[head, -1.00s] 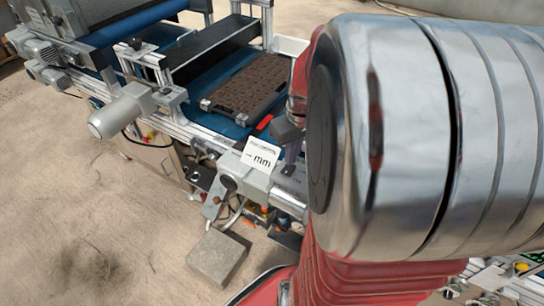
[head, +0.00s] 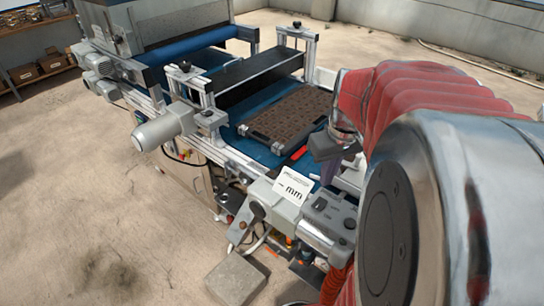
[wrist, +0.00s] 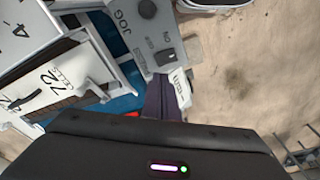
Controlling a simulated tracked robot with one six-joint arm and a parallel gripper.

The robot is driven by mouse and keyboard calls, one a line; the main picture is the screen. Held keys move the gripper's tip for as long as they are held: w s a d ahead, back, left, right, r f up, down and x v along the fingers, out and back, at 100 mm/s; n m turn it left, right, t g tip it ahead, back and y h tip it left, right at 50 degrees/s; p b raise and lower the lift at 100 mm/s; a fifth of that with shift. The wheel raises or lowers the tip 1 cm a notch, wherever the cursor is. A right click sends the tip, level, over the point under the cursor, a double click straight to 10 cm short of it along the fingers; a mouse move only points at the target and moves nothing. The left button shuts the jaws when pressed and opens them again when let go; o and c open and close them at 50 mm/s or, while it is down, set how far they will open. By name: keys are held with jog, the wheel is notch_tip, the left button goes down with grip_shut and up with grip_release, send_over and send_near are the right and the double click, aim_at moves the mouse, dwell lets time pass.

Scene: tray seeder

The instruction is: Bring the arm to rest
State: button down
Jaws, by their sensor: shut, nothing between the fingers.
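My arm fills the right side of the head view, with a large metal joint in front and a red ribbed sleeve behind it. My gripper (head: 329,172) hangs over the near right side of the seeder, fingers pointing down, partly hidden by my arm. In the wrist view its two dark purplish fingers (wrist: 162,96) lie together with no object between them. They appear beside a grey control box marked JOG (wrist: 150,35); whether they touch it cannot be told.
A dark tray of filled cells (head: 290,115) sits on the blue conveyor belt (head: 236,133). A grey motor (head: 160,133) juts out on the left. A white "mm" label plate (head: 293,190) and a grey box with buttons (head: 328,220) line the near edge. Concrete floor at left is open.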

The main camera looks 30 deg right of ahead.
jog(key=shift+m, duration=0.3)
dwell(0.4)
jog(key=shift+f+m, duration=0.2)
jog(key=shift+m, duration=0.1)
jog(key=shift+s+a+f+m, duration=0.25)
jog(key=shift+s+a+m, duration=0.25)
jog(key=shift+a+m, duration=0.1)
jog(key=s+a+r+n+t, duration=0.1)
jog(key=a+r+n+t, duration=0.1)
jog(key=a, duration=0.9)
jog(key=s+a+r+n+t, duration=0.1)
jog(key=a+r+n, duration=0.1)
jog(key=a, duration=0.9)
jog(key=shift+s+a+r+t, duration=0.15)
jog(key=shift+s+r+t, duration=0.25)
jog(key=shift+r, duration=0.45)
